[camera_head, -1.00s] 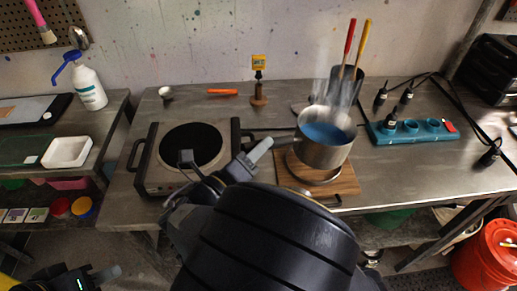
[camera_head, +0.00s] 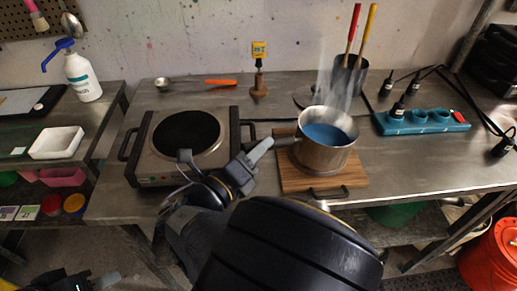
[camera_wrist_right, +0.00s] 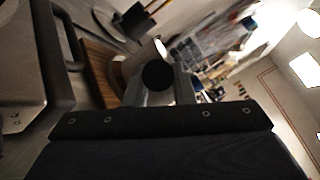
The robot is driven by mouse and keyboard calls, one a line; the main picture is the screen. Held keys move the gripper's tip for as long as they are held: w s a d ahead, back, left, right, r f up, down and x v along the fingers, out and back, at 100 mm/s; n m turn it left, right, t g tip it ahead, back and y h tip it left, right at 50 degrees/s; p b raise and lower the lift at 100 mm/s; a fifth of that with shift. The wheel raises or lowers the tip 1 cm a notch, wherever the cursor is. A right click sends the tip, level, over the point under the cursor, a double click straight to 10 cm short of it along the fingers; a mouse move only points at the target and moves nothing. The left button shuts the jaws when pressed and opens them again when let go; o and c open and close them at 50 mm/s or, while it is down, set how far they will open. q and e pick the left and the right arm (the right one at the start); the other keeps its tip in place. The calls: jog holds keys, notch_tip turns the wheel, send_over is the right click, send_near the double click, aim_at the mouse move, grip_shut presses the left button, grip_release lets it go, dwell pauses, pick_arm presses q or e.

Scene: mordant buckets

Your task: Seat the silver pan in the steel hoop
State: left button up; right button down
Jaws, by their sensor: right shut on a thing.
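The silver pan (camera_head: 325,158), holding blue liquid and steaming, stands upright over the wooden board (camera_head: 292,182) in the head view. Its side also shows in the right wrist view (camera_wrist_right: 146,56). My right gripper (camera_head: 262,152) is shut on the pan's handle, at the left of the pan; its fingers also show around the dark handle end in the wrist view (camera_wrist_right: 158,82). The steel hoop is hidden by the pan, so I cannot tell whether the pan sits inside it. My left gripper (camera_head: 105,280) is low at the left, away from the bench; its jaw opening is unclear.
A hotplate (camera_head: 146,165) stands left of the board. A teal block (camera_head: 450,124) with bottles is to the right. A dark pot (camera_head: 350,77) with red and yellow handled tools stands behind the pan. The bench front right of the board (camera_head: 430,170) is clear.

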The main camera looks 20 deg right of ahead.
jog(key=shift+w+r+p, duration=0.5)
jog(key=shift+w+p, duration=0.1)
jog(key=shift+p, duration=0.4)
dwell(0.9)
jog(key=shift+d+f+p, duration=0.1)
jog(key=shift+f+p, duration=0.05)
jog(key=shift+p, duration=0.35)
jog(key=shift+f, duration=1.1)
dwell(0.5)
jog(key=c, duration=1.1)
grip_release()
jog(key=shift+c, duration=0.2)
jog(key=shift+f+b, duration=0.1)
jog(key=shift+b, duration=0.2)
jog(key=v, duration=0.8)
jog(key=shift+w+d, duration=0.1)
